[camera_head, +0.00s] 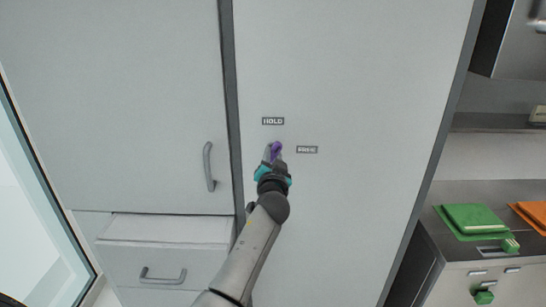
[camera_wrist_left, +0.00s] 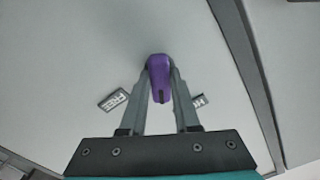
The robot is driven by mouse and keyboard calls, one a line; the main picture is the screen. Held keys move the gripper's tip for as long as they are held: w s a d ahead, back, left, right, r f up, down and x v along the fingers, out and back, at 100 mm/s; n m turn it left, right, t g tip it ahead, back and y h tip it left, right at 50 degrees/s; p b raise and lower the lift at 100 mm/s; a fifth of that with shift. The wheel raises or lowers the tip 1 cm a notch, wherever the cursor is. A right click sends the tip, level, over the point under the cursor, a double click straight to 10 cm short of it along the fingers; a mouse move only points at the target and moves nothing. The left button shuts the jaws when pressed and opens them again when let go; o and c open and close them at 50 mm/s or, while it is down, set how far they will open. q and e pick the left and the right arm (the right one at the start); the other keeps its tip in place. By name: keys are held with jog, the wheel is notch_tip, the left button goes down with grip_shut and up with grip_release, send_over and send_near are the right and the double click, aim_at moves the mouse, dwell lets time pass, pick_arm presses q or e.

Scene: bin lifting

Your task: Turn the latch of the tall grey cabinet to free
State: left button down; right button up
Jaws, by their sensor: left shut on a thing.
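The tall grey cabinet (camera_head: 350,75) fills the middle of the head view. Its small purple latch (camera_head: 276,147) sits on the door, below the HOLD label (camera_head: 273,121) and left of the FREE label (camera_head: 307,150). My left gripper (camera_head: 273,154) is at the latch, partly covering it. In the left wrist view the purple latch (camera_wrist_left: 160,78) is between the two fingers, which are shut on it. The FREE label (camera_wrist_left: 113,99) shows to its left and a partly hidden label (camera_wrist_left: 199,100) to its right. My right gripper is not in view.
A cabinet with a bar handle (camera_head: 209,167) stands at left, above a drawer (camera_head: 163,265). A glass pane (camera_head: 30,215) is at far left. At right, a counter (camera_head: 455,195) carries green (camera_head: 472,220) and orange (camera_head: 530,216) items. The door around the latch is clear.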

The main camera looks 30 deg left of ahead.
pick_arm(q)
jog(key=m+p, duration=0.1)
jog(key=m, duration=0.4)
jog(key=shift+m, duration=0.3)
jog(key=m+p, duration=0.1)
jog(key=m, duration=0.4)
jog(key=shift+m, duration=0.4)
jog(key=shift+f+m, duration=0.1)
jog(key=shift+m, duration=0.2)
jog(key=c, duration=0.6)
grip_release()
jog(key=shift+c, duration=0.2)
jog(key=v, duration=1.5)
jog(key=shift+d+b, duration=0.15)
jog(key=shift+b, duration=0.2)
